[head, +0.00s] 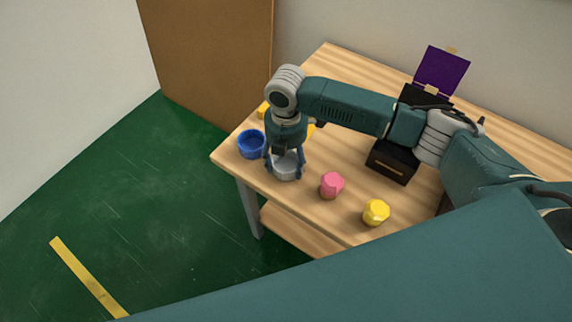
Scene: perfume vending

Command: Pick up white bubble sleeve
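My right gripper (285,168) points down over the wooden table, close to its left front edge. Its fingers stand on either side of a round whitish-grey object (286,172), which looks like the white bubble sleeve. The object's upper part is partly hidden by the gripper. I cannot tell whether the fingers press on it or only stand around it. It appears to be at table level. My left gripper is not in view.
A blue cup (251,144) stands just left of the gripper. A pink object (332,185) and a yellow one (376,212) stand to the right. A black box (392,161) and a purple panel (442,71) are farther back. Yellow items show partly behind my gripper.

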